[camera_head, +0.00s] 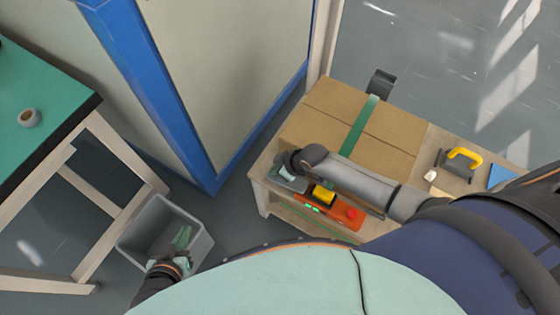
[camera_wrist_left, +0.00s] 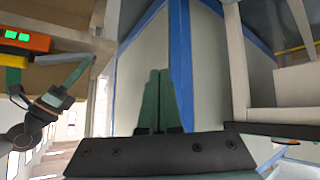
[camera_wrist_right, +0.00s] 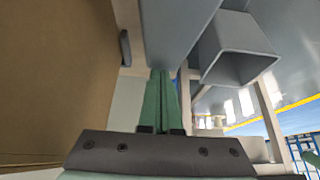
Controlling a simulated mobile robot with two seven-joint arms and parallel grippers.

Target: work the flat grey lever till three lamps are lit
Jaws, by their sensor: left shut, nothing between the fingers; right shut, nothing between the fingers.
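An orange control box (camera_head: 330,216) sits on the low wooden stand, with a yellow block and a red button. Two lit green lamps (camera_head: 312,208) show on its front; they also show in the left wrist view (camera_wrist_left: 18,36). The flat grey lever (camera_head: 287,183) sticks out at the box's left end; it shows as a grey bar in the left wrist view (camera_wrist_left: 78,47). My right gripper (camera_head: 288,172) is shut and empty at the lever; I cannot tell whether they touch. My left gripper (camera_head: 183,238) is shut and empty, over the grey bin.
A cardboard box (camera_head: 390,128) with a green strap stands behind the control box. The grey bin (camera_head: 203,250) is on the floor between the green-topped table (camera_head: 50,75) and the stand. A blue-framed panel (camera_head: 160,100) rises behind. A yellow-handled tool (camera_head: 462,158) lies right.

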